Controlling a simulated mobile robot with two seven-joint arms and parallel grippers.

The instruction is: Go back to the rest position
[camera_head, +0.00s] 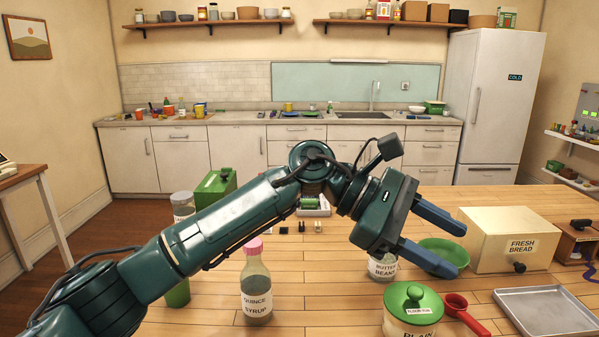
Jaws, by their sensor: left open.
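My left arm comes in from the lower left and reaches across the wooden table (330,278). My left gripper (462,249) is at its end, with two blue fingers spread apart, pointing right and a little down. Nothing shows between the fingers. My right gripper does not show.
A quince syrup bottle (256,289), a green-lidded canister (412,306), a red scoop (464,313) and a metal tray (546,310) stand near the front. A bread box (515,238) is at right. A green box (214,188) is behind my arm. Open floor lies before the far cabinets.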

